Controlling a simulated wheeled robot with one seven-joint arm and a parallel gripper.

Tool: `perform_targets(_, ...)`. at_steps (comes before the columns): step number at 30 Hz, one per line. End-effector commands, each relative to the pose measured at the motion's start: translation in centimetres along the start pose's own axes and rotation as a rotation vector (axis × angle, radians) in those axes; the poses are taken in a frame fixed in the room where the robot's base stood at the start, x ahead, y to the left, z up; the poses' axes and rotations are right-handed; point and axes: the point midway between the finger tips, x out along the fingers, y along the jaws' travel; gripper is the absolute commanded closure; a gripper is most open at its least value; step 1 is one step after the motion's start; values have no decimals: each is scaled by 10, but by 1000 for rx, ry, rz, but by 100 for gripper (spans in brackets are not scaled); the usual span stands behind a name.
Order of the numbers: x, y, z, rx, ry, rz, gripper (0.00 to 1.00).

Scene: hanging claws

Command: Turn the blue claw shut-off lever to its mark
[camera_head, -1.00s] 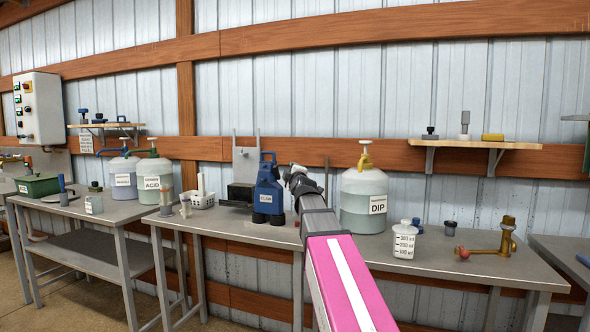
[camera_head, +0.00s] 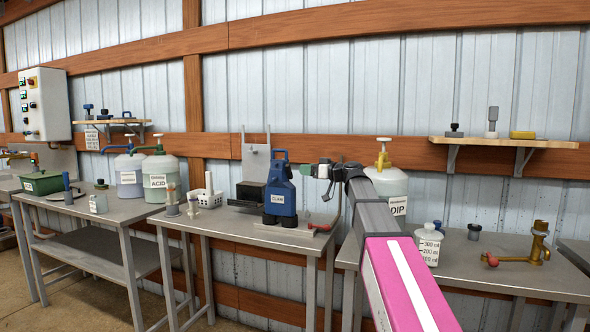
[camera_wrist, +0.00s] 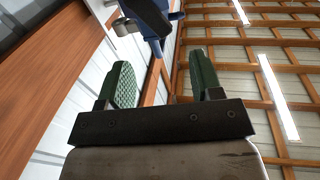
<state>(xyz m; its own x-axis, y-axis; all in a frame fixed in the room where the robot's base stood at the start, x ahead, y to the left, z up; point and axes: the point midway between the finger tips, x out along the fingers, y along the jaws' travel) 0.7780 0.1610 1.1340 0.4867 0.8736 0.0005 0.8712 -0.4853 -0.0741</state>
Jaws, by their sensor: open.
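The blue claw unit (camera_head: 281,196), with a white label, stands upright on the middle bench. A small red part (camera_head: 321,227) lies low at its right, beside a thin upright rod; I cannot tell whether it is the shut-off lever. No mark can be made out. My gripper (camera_head: 311,170) is right of the claw's upper part, apart from it as far as I can tell. In the wrist view my gripper (camera_wrist: 163,82) has its two green fingers wide apart with nothing between them. Blue and grey parts of the claw (camera_wrist: 150,18) show beyond the fingertips.
The DIP jug (camera_head: 391,183) stands right, partly behind my arm. A measuring bottle (camera_head: 428,245) and a brass valve (camera_head: 535,243) are further right.

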Motion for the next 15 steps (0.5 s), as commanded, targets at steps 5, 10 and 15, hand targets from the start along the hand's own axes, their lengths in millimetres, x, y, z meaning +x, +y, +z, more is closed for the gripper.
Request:
perform_targets(5,36,2,0,-1,-1,-1,41)
perform_targets(10,60,2,0,-1,0,0,41)
perform_targets(15,73,2,0,-2,0,3,41)
